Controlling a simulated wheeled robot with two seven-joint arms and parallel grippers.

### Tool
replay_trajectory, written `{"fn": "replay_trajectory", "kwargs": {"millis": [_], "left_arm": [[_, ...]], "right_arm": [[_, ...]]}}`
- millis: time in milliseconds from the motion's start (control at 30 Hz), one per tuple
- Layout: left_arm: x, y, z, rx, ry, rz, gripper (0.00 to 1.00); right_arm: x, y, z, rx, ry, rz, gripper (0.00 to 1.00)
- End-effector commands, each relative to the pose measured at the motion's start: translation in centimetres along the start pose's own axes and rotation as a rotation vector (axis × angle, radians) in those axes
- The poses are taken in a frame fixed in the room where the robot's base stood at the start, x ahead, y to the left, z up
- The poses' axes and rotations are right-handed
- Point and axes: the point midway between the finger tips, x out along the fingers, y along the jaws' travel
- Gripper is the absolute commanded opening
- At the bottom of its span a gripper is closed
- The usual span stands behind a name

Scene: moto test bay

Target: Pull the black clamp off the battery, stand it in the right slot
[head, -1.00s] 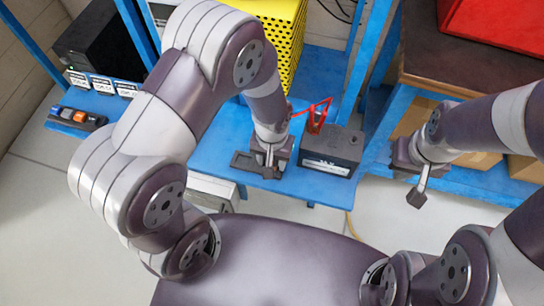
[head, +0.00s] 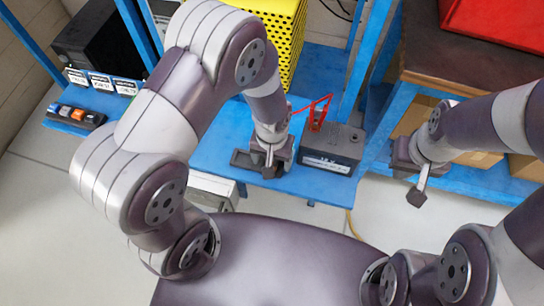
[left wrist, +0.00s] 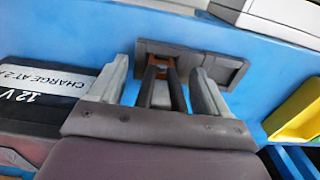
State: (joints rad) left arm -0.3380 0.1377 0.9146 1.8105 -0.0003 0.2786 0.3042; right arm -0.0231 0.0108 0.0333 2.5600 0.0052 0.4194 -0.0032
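The black clamp (left wrist: 162,88) stands in the slotted dark holder (left wrist: 236,72), with its brownish jaw between its two dark handles. In the left wrist view it is at the holder's left part, nearest the battery, which is the right slot in the head view. My left gripper (head: 268,166) is over that end of the holder (head: 241,160). Its fingers (left wrist: 160,90) are spread on both sides of the clamp, with gaps showing. The battery (head: 330,153) stands right of the holder; it also shows in the left wrist view (left wrist: 35,100). My right gripper (head: 417,192) hangs over the floor, its opening unclear.
A red clamp (head: 318,118) is on the battery's top. The blue bench (head: 215,150) carries a yellow dotted box (head: 285,45) behind my left arm. A black unit (head: 95,45) and a switch strip (head: 76,116) are at left. A red bin (head: 500,25) is at upper right.

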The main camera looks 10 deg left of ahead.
Motion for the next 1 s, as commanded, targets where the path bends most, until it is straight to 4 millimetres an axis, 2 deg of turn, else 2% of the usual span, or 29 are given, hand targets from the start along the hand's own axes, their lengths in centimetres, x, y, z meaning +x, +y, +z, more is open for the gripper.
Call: {"fn": "replay_trajectory", "kwargs": {"millis": [267, 367, 600, 700, 833, 1000], "left_arm": [[-0.4, 0.0, 0.0, 0.000, 0.000, 0.000, 0.77], [-2.1, 0.0, -0.1, 0.000, 0.005, 0.001, 0.77], [-8.7, 0.0, -0.1, 0.000, 0.005, 0.002, 0.77], [-10.7, 0.0, 0.0, 0.000, 0.003, 0.001, 0.77], [-12.3, 0.0, 0.0, 0.000, 0.001, 0.000, 0.77], [-12.7, 0.0, 0.0, 0.000, 0.000, 0.000, 0.77]], "right_arm": [[-0.1, 0.0, 0.0, 0.000, 0.000, 0.000, 0.00], [-0.3, 0.0, 0.0, 0.000, 0.000, 0.000, 0.00], [-0.8, 0.0, -0.1, 0.000, 0.000, 0.000, 0.00], [-0.9, 0.0, -0.1, 0.000, 0.000, 0.000, 0.00], [-0.9, 0.0, -0.1, 0.000, 0.000, 0.000, 0.00], [-0.9, 0.0, -0.1, 0.000, 0.000, 0.000, 0.00]]}}
